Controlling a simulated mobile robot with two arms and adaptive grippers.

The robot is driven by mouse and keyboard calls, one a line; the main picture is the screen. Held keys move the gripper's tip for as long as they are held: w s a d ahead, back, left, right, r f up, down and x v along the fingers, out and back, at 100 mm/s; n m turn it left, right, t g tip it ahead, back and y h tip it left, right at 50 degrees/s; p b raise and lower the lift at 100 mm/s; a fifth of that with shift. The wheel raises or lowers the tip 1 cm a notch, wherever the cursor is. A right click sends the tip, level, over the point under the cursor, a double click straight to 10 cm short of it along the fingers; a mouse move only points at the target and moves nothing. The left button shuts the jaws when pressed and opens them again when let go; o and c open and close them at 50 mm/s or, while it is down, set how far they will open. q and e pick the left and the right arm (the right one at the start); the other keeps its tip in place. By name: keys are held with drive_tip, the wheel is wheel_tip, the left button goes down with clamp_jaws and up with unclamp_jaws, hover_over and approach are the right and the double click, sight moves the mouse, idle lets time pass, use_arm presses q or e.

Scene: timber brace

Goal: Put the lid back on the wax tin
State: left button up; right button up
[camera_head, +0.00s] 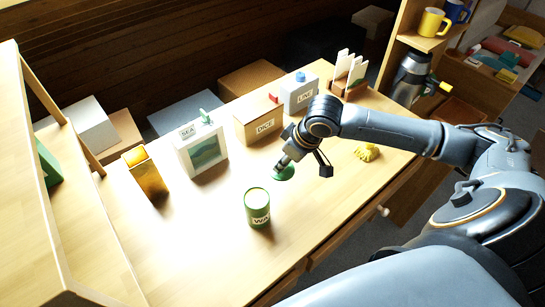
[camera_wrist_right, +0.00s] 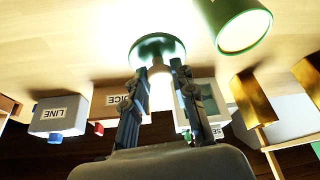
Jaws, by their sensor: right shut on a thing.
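The wax tin (camera_head: 257,210) is a green can with a pale label, standing upright on the bench. It also shows at the top right of the right wrist view (camera_wrist_right: 243,28). The round green lid (camera_head: 285,173) is behind the tin and to its right, apart from it. My right gripper (camera_head: 280,168) is shut on the lid, holding it by a pale knob. In the right wrist view the lid (camera_wrist_right: 158,46) is just beyond my fingertips. I cannot tell whether it touches the bench. My left gripper is not in view.
A SEA picture box (camera_head: 201,151), a DICE box (camera_head: 259,122) and a LINE box (camera_head: 299,94) stand along the back. A gold box (camera_head: 146,172) stands left. A yellow object (camera_head: 367,152) lies right. The bench around the tin is clear.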

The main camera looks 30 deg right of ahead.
sight(284, 174)
drive_tip(key=shift+s+d+r, duration=0.1)
drive_tip(key=shift+s+r, duration=0.3)
drive_tip(key=shift+s, duration=0.5)
drive_tip(key=shift+s+r, duration=0.4)
drive_tip(key=shift+s, duration=0.45)
